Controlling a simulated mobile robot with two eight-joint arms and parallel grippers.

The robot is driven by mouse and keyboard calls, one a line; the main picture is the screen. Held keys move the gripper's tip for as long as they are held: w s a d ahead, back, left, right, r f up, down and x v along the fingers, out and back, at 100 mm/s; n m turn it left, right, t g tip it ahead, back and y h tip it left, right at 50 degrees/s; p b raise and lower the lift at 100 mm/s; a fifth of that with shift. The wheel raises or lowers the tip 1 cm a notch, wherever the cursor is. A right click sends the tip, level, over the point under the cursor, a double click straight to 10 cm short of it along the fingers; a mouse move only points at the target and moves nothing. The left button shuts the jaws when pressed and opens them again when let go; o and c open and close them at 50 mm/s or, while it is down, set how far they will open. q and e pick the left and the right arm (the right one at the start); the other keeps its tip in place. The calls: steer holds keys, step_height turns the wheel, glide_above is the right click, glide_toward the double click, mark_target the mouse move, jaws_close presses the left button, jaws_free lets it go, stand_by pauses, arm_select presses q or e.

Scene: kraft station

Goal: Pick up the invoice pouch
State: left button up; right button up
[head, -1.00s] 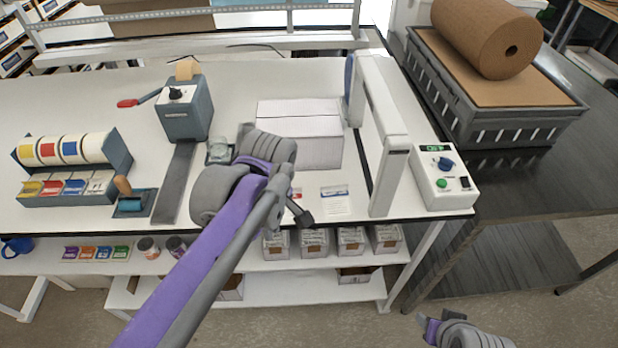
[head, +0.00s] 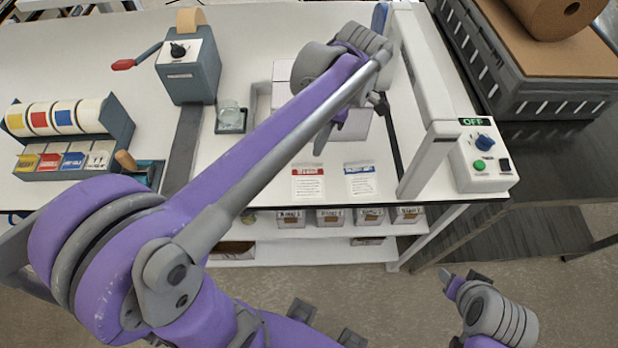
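Two flat pouches lie side by side near the front edge of the white bench, one with a red header (head: 308,182) and one with a blue header (head: 360,181). Their print is too small for me to tell which is the invoice pouch. My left gripper (head: 378,104) is beyond and above the pouches, over the white box (head: 352,128), apart from both pouches. Its fingers are partly hidden by its own wrist. My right gripper (head: 466,281) is low at the lower right, off the bench front, away from the pouches.
A white upright frame (head: 427,150) and a control box (head: 482,160) reading OFF stand right of the pouches. A tape dispenser (head: 188,70) and label rack (head: 75,135) stand left. Small boxes (head: 330,217) line the shelf below. My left arm crosses the bench.

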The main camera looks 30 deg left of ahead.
mark_target(309, 167)
arm_select(q)
steer(key=shift+a+f, duration=0.2)
steer(key=shift+f, duration=0.45)
steer(key=x, duration=0.5)
steer(key=shift+d, duration=0.1)
jaws_close()
steer(key=shift+r, duration=0.15)
